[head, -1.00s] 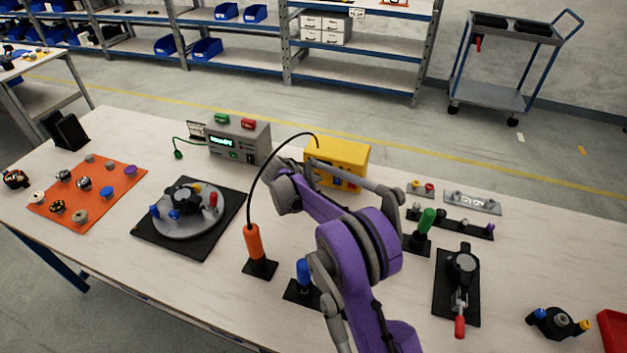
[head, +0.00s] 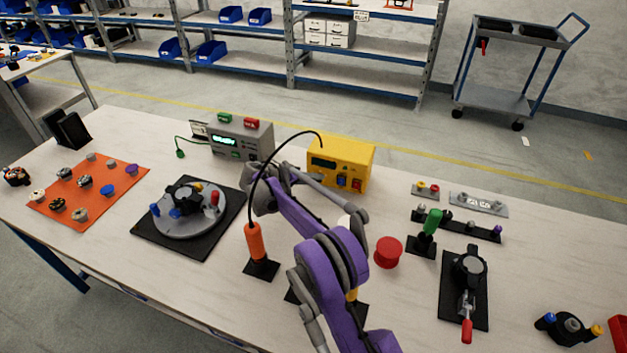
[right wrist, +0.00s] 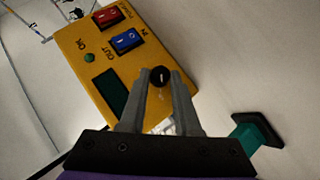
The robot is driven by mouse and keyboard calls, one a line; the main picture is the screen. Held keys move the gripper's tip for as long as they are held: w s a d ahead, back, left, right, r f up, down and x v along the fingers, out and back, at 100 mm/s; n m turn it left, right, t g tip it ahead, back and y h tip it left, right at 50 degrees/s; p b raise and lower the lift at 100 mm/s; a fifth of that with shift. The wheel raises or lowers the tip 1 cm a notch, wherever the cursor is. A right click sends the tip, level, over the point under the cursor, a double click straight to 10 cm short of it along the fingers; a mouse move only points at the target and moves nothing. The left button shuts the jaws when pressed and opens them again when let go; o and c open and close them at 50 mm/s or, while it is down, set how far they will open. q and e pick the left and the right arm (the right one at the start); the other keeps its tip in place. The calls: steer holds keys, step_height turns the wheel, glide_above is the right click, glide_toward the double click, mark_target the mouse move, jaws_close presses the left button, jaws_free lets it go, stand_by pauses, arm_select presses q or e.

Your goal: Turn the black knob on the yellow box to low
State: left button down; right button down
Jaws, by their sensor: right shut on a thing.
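The yellow box (head: 345,152) stands near the back of the table, its front with a dark display, a blue switch and a red switch facing me. In the right wrist view, the yellow box (right wrist: 85,55) is close up. Its black knob (right wrist: 160,76) has a pale line on it and sits between the two fingertips of my right gripper (right wrist: 160,85), which is shut on it. The markings around the knob are not readable. In the head view my purple right arm hides the knob and the fingertips. My left gripper is not in view.
A grey box with a green display (head: 240,138) stands left of the yellow box. An orange-handled tool with a black cable (head: 254,242) stands in front. A red round piece (head: 388,252) and a green-handled tool (head: 431,224) are to the right of my arm.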

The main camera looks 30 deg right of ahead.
stand_by(0.3)
steer(key=c, duration=0.6)
jaws_free()
steer(key=shift+a, duration=0.1)
steer(key=v, duration=1)
steer(key=shift+a+r, duration=0.25)
steer(key=shift+a, duration=0.05)
